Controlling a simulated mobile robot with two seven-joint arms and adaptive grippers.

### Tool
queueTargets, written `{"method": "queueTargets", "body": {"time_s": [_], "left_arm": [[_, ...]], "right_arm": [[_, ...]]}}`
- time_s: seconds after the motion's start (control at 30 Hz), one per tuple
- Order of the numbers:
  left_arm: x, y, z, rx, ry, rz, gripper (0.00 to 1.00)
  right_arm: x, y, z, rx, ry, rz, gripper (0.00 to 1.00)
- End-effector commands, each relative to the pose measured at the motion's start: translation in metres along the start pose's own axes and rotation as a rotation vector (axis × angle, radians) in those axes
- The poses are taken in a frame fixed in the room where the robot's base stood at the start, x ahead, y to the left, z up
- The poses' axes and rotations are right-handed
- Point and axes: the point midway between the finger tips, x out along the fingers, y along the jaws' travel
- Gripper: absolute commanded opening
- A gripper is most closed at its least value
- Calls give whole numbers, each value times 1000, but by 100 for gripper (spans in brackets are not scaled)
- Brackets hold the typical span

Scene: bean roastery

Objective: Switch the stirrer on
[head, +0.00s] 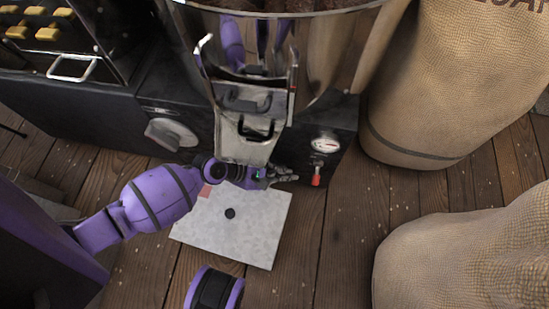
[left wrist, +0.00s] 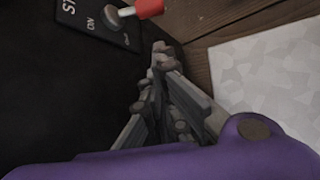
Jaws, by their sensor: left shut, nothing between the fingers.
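The stirrer switch (head: 316,179) is a small lever with a red tip, low on the dark front of the roaster, below a round gauge. In the left wrist view its red-tipped lever (left wrist: 149,8) sticks out from a dark plate (left wrist: 80,14) with white lettering, including "ON". I cannot tell which position the lever is in. My left gripper (head: 291,178) is shut and empty, just left of the red tip in the head view. Its closed fingers (left wrist: 163,56) also show in the left wrist view, with a small gap to the lever. My right gripper is out of view.
A metal chute (head: 247,135) hangs from the steel drum (head: 340,50) just above my left gripper. The round gauge (head: 325,145) is above the switch. A pale speckled slab (head: 255,235) lies on the plank floor below. Large burlap sacks (head: 445,90) stand to the right.

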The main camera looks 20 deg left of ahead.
Motion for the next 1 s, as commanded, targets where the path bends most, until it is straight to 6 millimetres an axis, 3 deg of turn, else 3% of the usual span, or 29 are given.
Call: {"method": "queueTargets", "body": {"time_s": [0.1, 0.27, 0.5, 1.0], "left_arm": [[28, -1, -1, -1, -1, 0, 0], [54, -1, -1, 0, -1, 1, 0], [45, 0, 18, 1, 0, 1, 0], [44, 0, 20, -1, 1, 1, 0]], "right_arm": [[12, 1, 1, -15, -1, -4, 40], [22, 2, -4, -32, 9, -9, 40], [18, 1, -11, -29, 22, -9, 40], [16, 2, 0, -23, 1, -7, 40]]}}
